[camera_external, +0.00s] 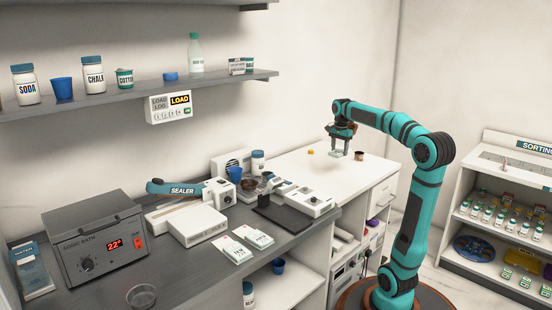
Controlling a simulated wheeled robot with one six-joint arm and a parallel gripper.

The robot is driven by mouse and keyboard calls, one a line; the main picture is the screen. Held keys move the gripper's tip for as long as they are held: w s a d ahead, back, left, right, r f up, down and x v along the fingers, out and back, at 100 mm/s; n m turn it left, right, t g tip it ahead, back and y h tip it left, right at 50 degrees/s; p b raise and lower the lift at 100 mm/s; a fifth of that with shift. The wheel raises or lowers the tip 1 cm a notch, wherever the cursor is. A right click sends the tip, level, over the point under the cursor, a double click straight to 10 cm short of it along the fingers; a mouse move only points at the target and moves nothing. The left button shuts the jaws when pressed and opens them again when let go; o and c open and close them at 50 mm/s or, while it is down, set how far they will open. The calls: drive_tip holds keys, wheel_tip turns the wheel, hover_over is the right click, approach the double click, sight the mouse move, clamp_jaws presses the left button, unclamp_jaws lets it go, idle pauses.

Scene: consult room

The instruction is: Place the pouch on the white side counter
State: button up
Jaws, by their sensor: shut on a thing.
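The pouch (336,155) is a small pale packet with some green on it. My gripper (340,148) points down and is shut on the pouch. It holds the pouch above the white side counter (318,181), near the counter's middle. The gap between pouch and counter looks small, but I cannot tell its exact height. Fine detail of the fingertips is too small to see.
A small brown cup (359,156) and a yellow item (310,152) stand on the white counter. The grey counter to the left holds a sealer (190,189), a scale-like device (305,200) and two packets (235,250). The white counter's front is clear.

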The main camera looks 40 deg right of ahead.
sight(337, 176)
drive_tip(key=shift+f, duration=5.8)
drive_tip(key=shift+f, duration=0.1)
drive_tip(key=o, duration=1)
wheel_tip(337, 176, up, 12)
drive_tip(key=shift+r, duration=0.15)
drive_tip(key=shift+a, duration=0.1)
